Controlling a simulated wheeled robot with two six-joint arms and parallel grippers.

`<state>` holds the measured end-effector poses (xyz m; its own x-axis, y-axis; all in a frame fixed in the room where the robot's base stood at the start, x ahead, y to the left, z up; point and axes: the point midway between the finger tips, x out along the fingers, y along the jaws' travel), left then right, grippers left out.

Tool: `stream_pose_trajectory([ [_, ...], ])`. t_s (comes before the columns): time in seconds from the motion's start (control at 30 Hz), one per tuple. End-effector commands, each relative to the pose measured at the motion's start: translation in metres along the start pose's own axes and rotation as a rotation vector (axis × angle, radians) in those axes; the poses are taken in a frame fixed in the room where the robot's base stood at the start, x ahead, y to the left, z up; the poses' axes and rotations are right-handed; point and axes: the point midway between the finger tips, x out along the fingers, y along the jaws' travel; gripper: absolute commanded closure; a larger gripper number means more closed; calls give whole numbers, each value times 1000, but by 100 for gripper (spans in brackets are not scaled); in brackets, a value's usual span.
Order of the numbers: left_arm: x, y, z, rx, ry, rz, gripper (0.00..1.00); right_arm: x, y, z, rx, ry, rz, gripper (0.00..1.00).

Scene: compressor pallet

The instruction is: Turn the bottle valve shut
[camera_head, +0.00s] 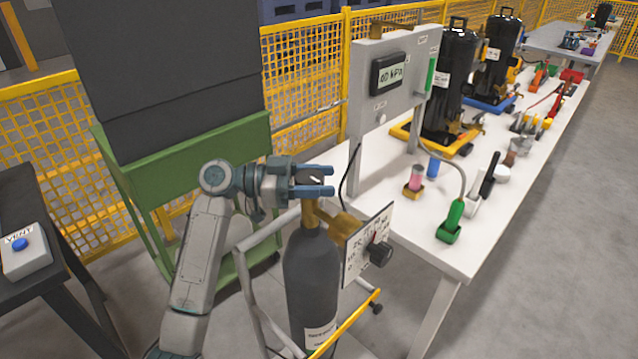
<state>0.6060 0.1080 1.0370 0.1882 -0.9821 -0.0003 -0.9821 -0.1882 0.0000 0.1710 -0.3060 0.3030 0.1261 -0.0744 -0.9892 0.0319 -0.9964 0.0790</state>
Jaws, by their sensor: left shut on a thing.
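A dark grey gas bottle (312,275) stands upright in a wheeled trolley frame in the lower middle. A brass valve (312,213) sits on its top, with a brass regulator body (345,227) to its right. My left gripper (325,181) is at the valve's top, level, fingers pointing right, shut on the bottle valve's handle, which is mostly hidden between the fingers. A white dial plate (367,245) with a black knob (380,254) hangs right of the bottle. My right gripper is out of view.
A white bench (420,222) runs to the back right, with black compressors (457,80), a green-handled tool (452,218) and a panel with a pressure display (388,75). A green-framed dark cabinet (190,160) stands behind my left arm. A vent button box (22,250) is far left.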

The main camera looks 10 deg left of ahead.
Motion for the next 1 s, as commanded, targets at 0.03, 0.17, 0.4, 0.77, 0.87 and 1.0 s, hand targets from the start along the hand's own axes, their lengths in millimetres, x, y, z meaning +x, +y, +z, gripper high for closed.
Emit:
stream_pose_trajectory([
  [0.03, 0, 0, 1, -1, -1, 3, 74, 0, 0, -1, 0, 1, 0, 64],
  [0.17, 0, 0, 0, -1, -1, 5, 74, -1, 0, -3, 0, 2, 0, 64],
  [0.4, 0, 0, 0, -1, 0, 5, 74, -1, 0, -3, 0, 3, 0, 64],
  [0.77, 0, 0, 0, 0, 0, 5, 29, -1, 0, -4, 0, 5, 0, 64],
  [0.87, -1, 0, 0, 0, 0, 4, 29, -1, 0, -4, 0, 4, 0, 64],
  [1.0, -11, 0, 2, 1, -2, 3, 29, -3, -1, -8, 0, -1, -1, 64],
])
